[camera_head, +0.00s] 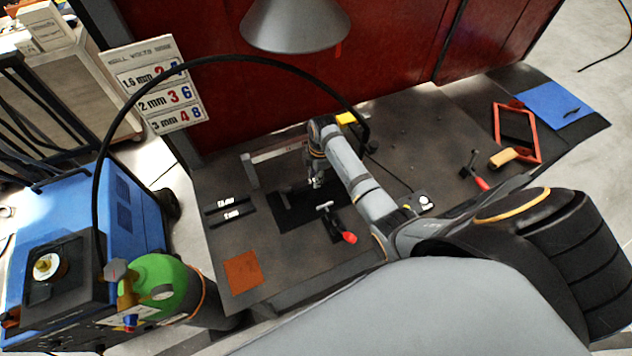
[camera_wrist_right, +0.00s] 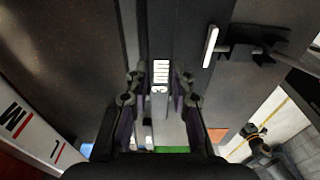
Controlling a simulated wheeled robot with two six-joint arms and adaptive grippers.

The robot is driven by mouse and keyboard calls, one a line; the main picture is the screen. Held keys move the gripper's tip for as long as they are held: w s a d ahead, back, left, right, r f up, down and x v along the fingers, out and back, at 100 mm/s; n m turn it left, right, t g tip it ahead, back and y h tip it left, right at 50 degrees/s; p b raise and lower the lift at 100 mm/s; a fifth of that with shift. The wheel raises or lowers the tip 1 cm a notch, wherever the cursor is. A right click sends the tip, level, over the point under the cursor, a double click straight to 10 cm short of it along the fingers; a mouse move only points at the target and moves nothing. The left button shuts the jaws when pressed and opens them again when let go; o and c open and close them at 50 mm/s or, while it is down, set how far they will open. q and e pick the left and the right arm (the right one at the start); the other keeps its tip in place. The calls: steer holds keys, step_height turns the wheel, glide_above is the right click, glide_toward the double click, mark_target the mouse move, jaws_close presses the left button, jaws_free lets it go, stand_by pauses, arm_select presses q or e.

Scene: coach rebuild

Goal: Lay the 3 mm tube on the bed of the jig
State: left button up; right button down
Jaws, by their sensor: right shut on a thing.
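My right gripper (camera_head: 316,183) is over the black jig bed (camera_head: 290,215) in the head view. In the right wrist view its fingers (camera_wrist_right: 160,88) are shut on a piece with a white printed label (camera_wrist_right: 160,75), which I take to be the 3 mm tube. The print is too small to read for sure. Most of the piece is hidden in the head view, and I cannot tell whether it touches the bed. A clamp with a red handle (camera_head: 348,237) stands at the jig's near side. My left gripper is not in view.
Two dark bars with white labels (camera_head: 228,214) lie left of the jig. An orange square (camera_head: 243,271) lies at the near left. A second red-handled tool (camera_head: 481,184) and a red frame (camera_head: 539,150) lie right. A lamp shade (camera_head: 295,25) hangs above the back.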

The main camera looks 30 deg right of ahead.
mark_target(316, 189)
steer(key=shift+w+f, duration=0.1)
steer(key=shift+f, duration=0.1)
steer(key=shift+w+d+f, duration=0.15)
steer(key=shift+d+f, duration=0.05)
steer(key=shift+f, duration=0.1)
step_height(316, 189, down, 3)
steer(key=b, duration=0.3)
steer(key=shift+f, duration=0.15)
steer(key=shift+r, duration=0.2)
steer(key=shift+f, duration=0.3)
steer(key=shift+f+b, duration=0.3)
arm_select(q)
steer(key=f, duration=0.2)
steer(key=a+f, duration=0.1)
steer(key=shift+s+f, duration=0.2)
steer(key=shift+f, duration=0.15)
arm_select(e)
steer(key=c, duration=1.1)
jaws_free()
steer(key=shift+c, duration=0.2)
